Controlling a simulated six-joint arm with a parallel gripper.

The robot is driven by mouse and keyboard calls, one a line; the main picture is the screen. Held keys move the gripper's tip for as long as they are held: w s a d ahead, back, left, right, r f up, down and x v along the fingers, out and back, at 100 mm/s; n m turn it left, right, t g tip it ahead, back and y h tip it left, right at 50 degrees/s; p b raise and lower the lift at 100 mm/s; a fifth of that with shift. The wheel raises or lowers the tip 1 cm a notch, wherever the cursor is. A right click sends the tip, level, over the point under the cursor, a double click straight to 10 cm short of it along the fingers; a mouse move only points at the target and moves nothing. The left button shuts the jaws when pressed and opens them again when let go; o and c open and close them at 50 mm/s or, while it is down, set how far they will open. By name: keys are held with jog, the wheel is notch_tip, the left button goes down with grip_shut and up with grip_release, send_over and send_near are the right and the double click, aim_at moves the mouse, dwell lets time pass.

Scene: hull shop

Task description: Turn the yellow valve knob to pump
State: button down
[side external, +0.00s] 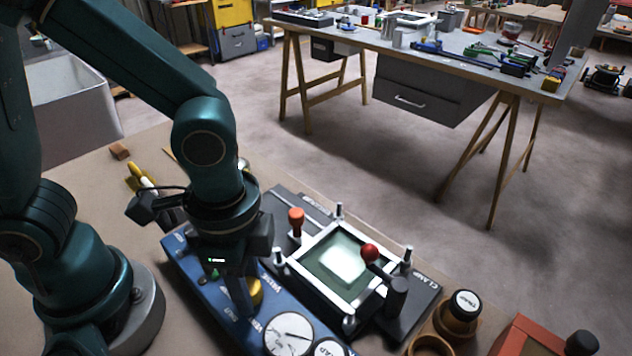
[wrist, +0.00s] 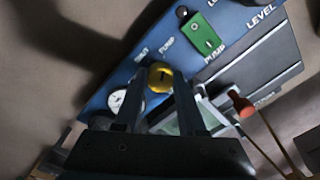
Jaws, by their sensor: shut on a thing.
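The yellow valve knob (wrist: 160,77) sits on the blue panel (wrist: 125,80). In the side external view the knob (side external: 257,291) is partly hidden behind my gripper. My gripper (wrist: 159,72) reaches down to the panel with one finger on each side of the knob, shut on it. It also shows in the side external view (side external: 243,305). In the wrist view a PUMP label lies just beyond the knob, and another blurred label lies to its left. The knob has a short dark mark on its face; which label it points to I cannot tell.
A white gauge (side external: 289,334) lies close to the knob. A green switch (wrist: 203,35) is farther along the panel. Beside the panel stands a clamp frame (side external: 345,262) with a red ball handle (side external: 370,252) and an orange-red handle (side external: 296,220). A black-capped jar (side external: 464,305) stands to the right.

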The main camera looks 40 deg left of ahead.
dwell(0.5)
jog(key=c, duration=0.5)
grip_release()
jog(key=shift+r, duration=2.55)
jog(key=a+r+n+t, duration=0.5)
jog(key=a+n, duration=0.4)
jog(key=n, duration=0.1)
jog(key=shift+w+a+r, duration=0.2)
jog(key=shift+w+a, duration=0.05)
jog(key=shift+a, duration=0.05)
